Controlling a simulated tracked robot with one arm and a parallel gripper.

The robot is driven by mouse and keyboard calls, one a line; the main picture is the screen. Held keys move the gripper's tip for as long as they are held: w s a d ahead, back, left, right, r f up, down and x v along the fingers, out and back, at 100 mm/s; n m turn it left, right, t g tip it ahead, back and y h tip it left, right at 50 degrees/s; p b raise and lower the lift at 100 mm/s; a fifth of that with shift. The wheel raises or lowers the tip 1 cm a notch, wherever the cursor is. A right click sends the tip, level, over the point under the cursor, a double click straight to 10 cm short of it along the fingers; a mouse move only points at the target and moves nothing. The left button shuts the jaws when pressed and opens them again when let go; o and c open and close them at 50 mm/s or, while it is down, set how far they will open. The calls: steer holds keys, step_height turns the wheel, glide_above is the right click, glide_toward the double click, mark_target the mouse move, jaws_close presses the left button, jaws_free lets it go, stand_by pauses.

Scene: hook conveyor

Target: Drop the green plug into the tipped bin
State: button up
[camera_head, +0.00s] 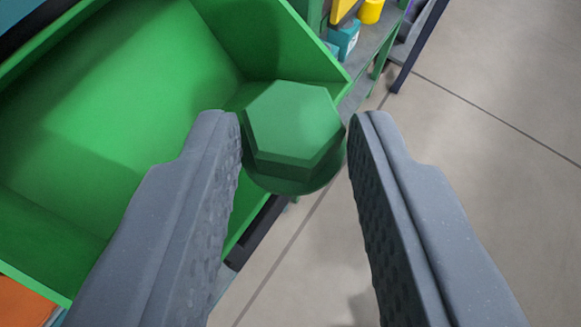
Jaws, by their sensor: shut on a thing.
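The green plug (293,122) has a hexagonal top with a round flange under it. My gripper (296,135) is shut on the plug, with one grey finger on each side of it near the fingertips. The green bin (120,110) is tipped and open toward me, filling the left of the view. The plug appears in front of the bin's right-hand edge, partly over the bin and partly over the floor in the picture. The height of the plug above the bin edge cannot be told. The fingers hide the bin's lower right part.
Behind the bin's right end, a shelf or table (372,45) holds a yellow cylinder (370,10) and a blue box (344,38). A dark leg (418,45) stands at the top right. An orange thing (22,303) shows at the lower left. Open grey floor (500,150) lies to the right.

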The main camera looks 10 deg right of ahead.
steer(key=shift+w+a+f+p, duration=0.25)
steer(key=shift+w+a+f, duration=0.15)
steer(key=shift+w+a, duration=0.4)
steer(key=shift+w+a+f+p, duration=0.2)
steer(key=shift+w+a+f, duration=0.15)
steer(key=shift+w+a, duration=0.45)
steer(key=shift+s+a, duration=0.15)
steer(key=o, duration=1)
steer(key=shift+s+r, duration=0.1)
steer(key=v, duration=1.3)
steer(key=shift+s+r+b, duration=0.1)
steer(key=shift+s+b, duration=0.2)
steer(key=shift+b, duration=0.1)
